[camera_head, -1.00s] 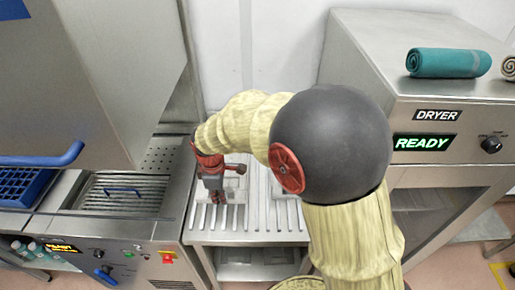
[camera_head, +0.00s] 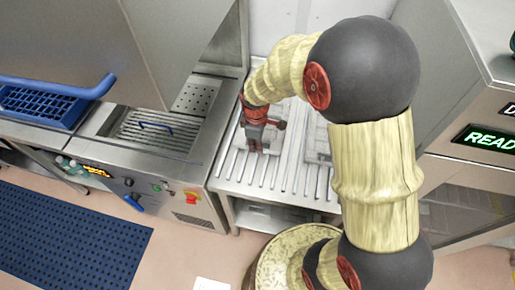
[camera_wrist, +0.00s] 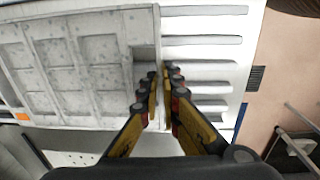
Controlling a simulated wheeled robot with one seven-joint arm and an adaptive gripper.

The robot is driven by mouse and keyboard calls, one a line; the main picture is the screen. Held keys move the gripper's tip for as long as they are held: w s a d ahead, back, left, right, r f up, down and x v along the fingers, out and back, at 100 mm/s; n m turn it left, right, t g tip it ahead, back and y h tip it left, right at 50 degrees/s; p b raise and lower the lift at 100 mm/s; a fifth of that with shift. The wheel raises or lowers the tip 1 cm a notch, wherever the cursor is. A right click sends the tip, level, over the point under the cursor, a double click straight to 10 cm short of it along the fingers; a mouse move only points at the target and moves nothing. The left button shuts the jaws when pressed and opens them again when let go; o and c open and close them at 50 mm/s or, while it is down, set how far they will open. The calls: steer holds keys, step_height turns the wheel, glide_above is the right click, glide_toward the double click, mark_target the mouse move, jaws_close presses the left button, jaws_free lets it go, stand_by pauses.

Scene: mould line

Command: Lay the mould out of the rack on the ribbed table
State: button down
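The mould (camera_wrist: 85,62) is a pale grey slab with several square pockets, at the left of the wrist view. In the head view my gripper (camera_head: 254,148) points down over the table. Whether the mould's underside touches the ribs everywhere cannot be told.
A blue rack (camera_head: 40,103) stands under the raised hood (camera_head: 110,40) at the left. A sink-like grated basin (camera_head: 155,131) adjoins the table on the left. The dryer (camera_head: 470,95) stands at the right. Bare ribs (camera_wrist: 205,40) lie beside the mould.

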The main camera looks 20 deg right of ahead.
step_height(320, 180, down, 2)
steer(key=shift+w+f, duration=0.1)
steer(key=c, duration=2.5)
jaws_free()
steer(key=o, duration=0.5)
steer(key=shift+c, duration=0.2)
